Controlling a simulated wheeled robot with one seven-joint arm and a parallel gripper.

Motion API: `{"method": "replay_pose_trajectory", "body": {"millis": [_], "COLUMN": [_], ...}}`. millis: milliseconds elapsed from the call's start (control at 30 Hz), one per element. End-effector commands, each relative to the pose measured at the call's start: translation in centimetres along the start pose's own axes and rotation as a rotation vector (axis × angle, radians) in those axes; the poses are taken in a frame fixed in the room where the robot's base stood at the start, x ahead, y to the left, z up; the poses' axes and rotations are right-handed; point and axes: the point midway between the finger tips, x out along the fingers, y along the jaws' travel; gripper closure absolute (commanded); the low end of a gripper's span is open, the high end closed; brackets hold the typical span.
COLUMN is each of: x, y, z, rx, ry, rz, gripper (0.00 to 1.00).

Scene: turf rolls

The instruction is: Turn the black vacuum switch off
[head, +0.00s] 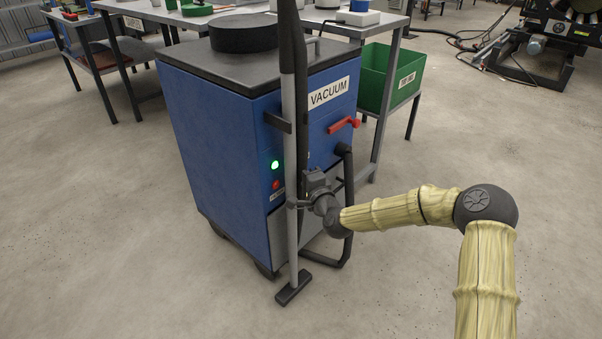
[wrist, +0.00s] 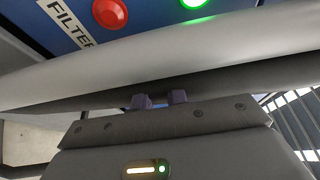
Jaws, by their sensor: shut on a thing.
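The blue vacuum unit (head: 222,137) stands in the middle of the head view, with a VACUUM label on its right face. A green lamp (head: 275,164) glows above a red lamp (head: 276,184); the wrist view also shows the green lamp (wrist: 194,3) and red lamp (wrist: 110,13). My gripper (head: 300,203) is at the unit's front behind the upright grey wand. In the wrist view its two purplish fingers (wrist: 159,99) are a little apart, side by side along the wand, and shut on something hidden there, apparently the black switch. The switch itself cannot be seen.
The grey wand (head: 295,235) stands close in front of the panel and crosses the wrist view (wrist: 220,52). A red handle (head: 343,124) and black hose (head: 347,190) are on the right face. A green bin (head: 378,78) stands behind.

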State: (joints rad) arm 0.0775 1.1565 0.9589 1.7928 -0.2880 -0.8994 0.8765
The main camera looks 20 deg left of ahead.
Motion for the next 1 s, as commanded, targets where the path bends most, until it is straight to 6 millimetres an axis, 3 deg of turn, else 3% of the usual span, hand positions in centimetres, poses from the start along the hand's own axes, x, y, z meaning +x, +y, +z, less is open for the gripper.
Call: {"method": "replay_pose_trajectory", "body": {"millis": [467,1000], "x": [0.05,0.11], "y": [0.26,0.63], "z": [-0.06,-0.11], "rx": [-0.11,-0.532], "ry": [0.002,0.001], "rz": [-0.045,-0.22], "gripper": [1.0,1.0]}}
